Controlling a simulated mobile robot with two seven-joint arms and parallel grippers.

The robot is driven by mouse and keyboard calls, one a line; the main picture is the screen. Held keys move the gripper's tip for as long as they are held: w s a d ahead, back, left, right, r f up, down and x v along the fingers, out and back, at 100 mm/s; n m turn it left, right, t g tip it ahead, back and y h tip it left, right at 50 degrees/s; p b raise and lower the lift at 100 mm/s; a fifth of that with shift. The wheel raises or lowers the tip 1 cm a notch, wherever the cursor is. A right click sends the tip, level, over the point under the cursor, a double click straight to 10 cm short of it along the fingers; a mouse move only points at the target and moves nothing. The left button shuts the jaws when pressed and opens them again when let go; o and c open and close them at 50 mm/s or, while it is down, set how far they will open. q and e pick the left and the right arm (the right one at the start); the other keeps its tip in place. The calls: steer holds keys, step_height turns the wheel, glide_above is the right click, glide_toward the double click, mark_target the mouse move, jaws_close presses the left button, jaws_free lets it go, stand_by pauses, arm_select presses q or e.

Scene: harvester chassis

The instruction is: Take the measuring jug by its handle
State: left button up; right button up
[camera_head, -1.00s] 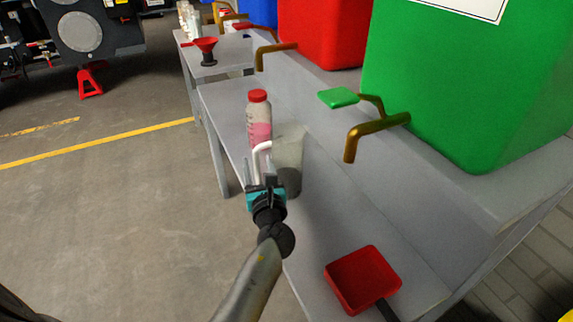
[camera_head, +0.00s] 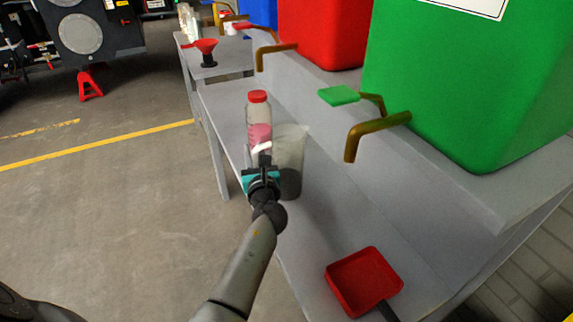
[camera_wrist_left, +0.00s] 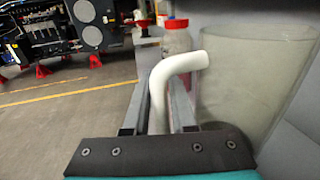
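The measuring jug (camera_head: 291,160) is a clear, greyish beaker on the lower bench shelf, with a white handle (camera_head: 262,148) on its near-left side. My left gripper (camera_head: 259,162) is at the handle. In the left wrist view the handle (camera_wrist_left: 160,100) stands between the two fingers of the left gripper (camera_wrist_left: 158,90) and bends right at its top toward the jug (camera_wrist_left: 255,80). The fingers look open around it, with little room at each side. Whether either finger touches the handle is unclear. My right gripper is not in view.
A red-capped bottle with pink liquid (camera_head: 258,120) stands close behind the jug. A red square scoop (camera_head: 363,281) lies toward the front. Brass taps (camera_head: 372,132) of the green tank (camera_head: 480,90) hang over the shelf. Bare shelf lies between jug and scoop.

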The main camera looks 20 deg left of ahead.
arm_select(q)
jaws_close()
stand_by(0.9)
